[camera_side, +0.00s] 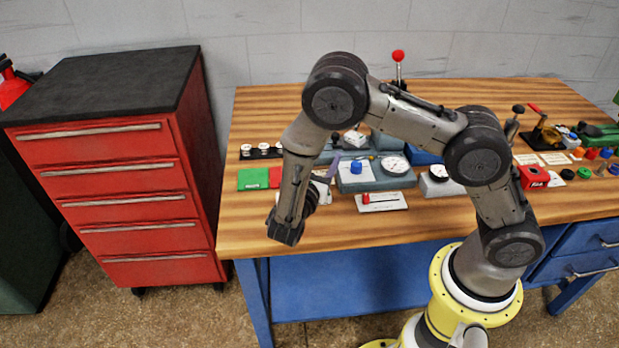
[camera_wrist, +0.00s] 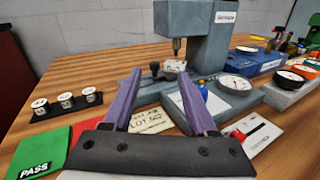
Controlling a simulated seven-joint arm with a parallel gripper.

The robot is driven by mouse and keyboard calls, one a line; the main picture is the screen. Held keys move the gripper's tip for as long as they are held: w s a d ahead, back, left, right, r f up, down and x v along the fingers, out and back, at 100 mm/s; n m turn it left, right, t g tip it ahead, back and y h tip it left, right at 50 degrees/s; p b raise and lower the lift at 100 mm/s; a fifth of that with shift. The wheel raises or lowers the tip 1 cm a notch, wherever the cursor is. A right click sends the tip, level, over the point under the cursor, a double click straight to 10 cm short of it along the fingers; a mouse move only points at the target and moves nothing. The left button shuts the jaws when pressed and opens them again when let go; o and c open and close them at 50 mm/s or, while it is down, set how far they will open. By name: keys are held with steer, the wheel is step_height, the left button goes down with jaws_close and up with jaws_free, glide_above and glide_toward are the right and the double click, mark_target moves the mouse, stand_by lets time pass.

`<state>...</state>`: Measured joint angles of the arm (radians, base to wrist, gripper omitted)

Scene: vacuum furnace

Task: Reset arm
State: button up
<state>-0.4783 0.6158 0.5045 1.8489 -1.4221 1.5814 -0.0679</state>
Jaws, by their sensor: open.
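My gripper (camera_wrist: 160,92) is in the wrist view with its two purple fingers spread apart. Nothing is between the fingertips except the view of the bench behind. In the side view my arm bends down at the left part of the wooden bench (camera_side: 260,215), and the gripper end hangs near the bench's front left edge. Much of the gripper is hidden by the wrist in that view.
Green and red mats (camera_side: 252,179) lie left, by a black rack of small white-topped pieces (camera_wrist: 66,102). A grey press (camera_wrist: 200,30), dial gauges (camera_side: 395,165) and a slider plate (camera_side: 381,201) stand near. A red drawer cabinet (camera_side: 120,200) is left of the bench.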

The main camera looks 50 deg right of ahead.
steer(key=s+d+r+m+g, duration=0.4)
steer(key=d+r+m, duration=0.25)
steer(key=r, duration=0.45)
steer(key=s+d+r+m+g+y, duration=0.1)
steer(key=s+r+m+g+y, duration=0.15)
steer(key=s, duration=0.35)
steer(key=s+d+r+m+g+y, duration=0.1)
steer(key=s+r+m+y, duration=0.1)
steer(key=s+m+y, duration=0.25)
steer(key=s+a+m+t+y, duration=0.4)
steer(key=s+m+y, duration=0.1)
steer(key=s, duration=0.4)
steer(key=a+m+t+y, duration=0.2)
steer(key=a+t+y, duration=0.1)
steer(key=a, duration=0.5)
steer(key=shift+w+a+f+y, duration=0.25)
steer(key=shift+a+y, duration=0.1)
steer(key=shift+y, duration=0.55)
